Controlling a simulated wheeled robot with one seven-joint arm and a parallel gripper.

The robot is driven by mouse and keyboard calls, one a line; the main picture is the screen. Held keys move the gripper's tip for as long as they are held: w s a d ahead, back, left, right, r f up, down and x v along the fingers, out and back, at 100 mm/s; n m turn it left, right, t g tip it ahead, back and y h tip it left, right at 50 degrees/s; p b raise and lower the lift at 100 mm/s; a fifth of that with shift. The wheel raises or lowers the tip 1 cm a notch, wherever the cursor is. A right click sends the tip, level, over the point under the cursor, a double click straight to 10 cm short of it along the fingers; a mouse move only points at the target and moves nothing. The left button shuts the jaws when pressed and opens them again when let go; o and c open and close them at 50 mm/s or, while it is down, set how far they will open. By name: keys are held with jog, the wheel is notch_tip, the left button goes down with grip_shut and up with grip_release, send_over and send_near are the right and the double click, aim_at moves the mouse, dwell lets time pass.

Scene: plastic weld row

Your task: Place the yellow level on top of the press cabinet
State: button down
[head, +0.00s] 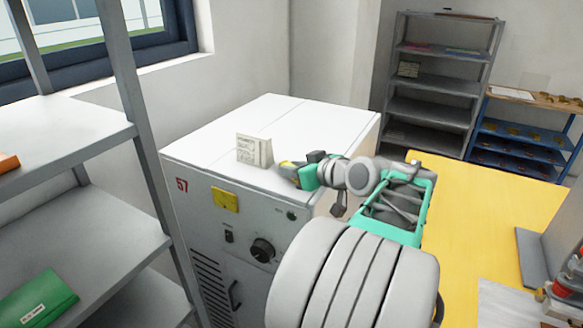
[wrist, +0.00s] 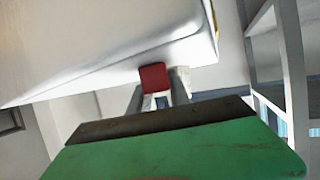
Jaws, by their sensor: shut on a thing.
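The press cabinet (head: 215,153) is a white and grey unit with a flat top, a dark knob and a red 57 on its front. My gripper (head: 292,172) is at the front right of its top in the head view. A small piece of the yellow level (head: 287,165) shows at the fingertips; the rest is hidden. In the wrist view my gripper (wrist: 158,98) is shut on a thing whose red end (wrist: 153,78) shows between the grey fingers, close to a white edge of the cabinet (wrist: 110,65). I cannot tell whether it touches the cabinet.
A cream printed block (head: 254,150) stands on the cabinet top, left of my gripper. The top behind it is clear. A grey shelf (head: 75,120) stands close on the left, with a green case (head: 38,298). A yellow table (head: 470,215) lies to the right.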

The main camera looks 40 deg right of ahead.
jog(key=shift+f, duration=0.15)
jog(key=c, duration=1.2)
grip_release()
jog(key=shift+s+r, duration=0.15)
jog(key=shift+r, duration=0.1)
jog(key=v, duration=1.1)
jog(key=shift+s, duration=0.35)
